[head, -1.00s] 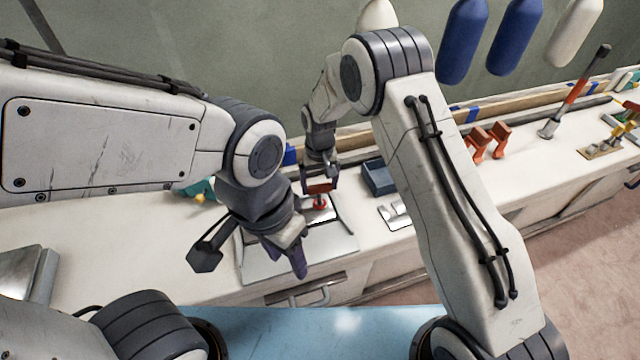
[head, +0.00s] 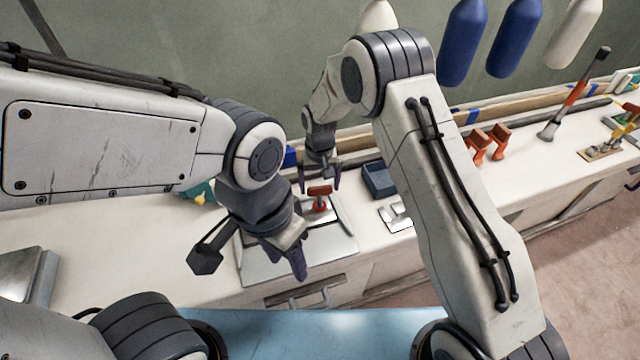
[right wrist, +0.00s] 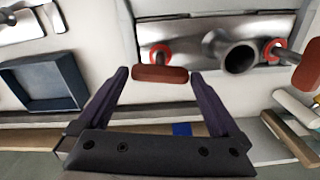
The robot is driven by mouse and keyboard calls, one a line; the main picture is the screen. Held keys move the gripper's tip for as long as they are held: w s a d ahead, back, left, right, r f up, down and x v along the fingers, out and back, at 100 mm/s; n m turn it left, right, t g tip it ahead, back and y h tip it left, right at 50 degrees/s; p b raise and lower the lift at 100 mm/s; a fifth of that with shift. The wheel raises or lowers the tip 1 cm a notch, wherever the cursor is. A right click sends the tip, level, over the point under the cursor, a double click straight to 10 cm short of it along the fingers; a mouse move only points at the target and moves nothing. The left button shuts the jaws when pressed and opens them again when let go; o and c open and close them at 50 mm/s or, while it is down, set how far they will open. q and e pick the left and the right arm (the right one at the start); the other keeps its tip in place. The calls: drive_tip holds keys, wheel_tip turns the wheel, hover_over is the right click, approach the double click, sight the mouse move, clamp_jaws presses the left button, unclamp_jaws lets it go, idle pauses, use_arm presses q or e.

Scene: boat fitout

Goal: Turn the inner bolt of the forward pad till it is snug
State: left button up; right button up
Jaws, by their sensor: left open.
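A red T-handle (head: 319,191) stands on a bolt on the shiny metal pad (head: 345,246) on the white counter. In the right wrist view, the handle (right wrist: 160,74) lies crosswise near the open fingertips, with a red ring around the bolt (right wrist: 160,54) behind it. My right gripper (head: 320,184) is open above the handle, fingers to either side and apart from it. A second bolt with a red ring (right wrist: 275,48) and another red handle (right wrist: 308,66) show at the right of that view, beyond a grey tube (right wrist: 238,52). My left gripper (head: 250,264) is open and empty, partly covering the pad.
A dark blue tray (head: 379,180) and a small metal plate (head: 396,215) are to the right of the pad. Orange clamps (head: 487,143) and an orange-handled tool (head: 573,95) stand farther right. Blue and white fenders (head: 463,40) hang behind. My left arm fills the left side.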

wheel_tip(320, 180, up, 11)
drive_tip(key=b, duration=0.1)
drive_tip(key=shift+f, duration=0.2)
idle(0.4)
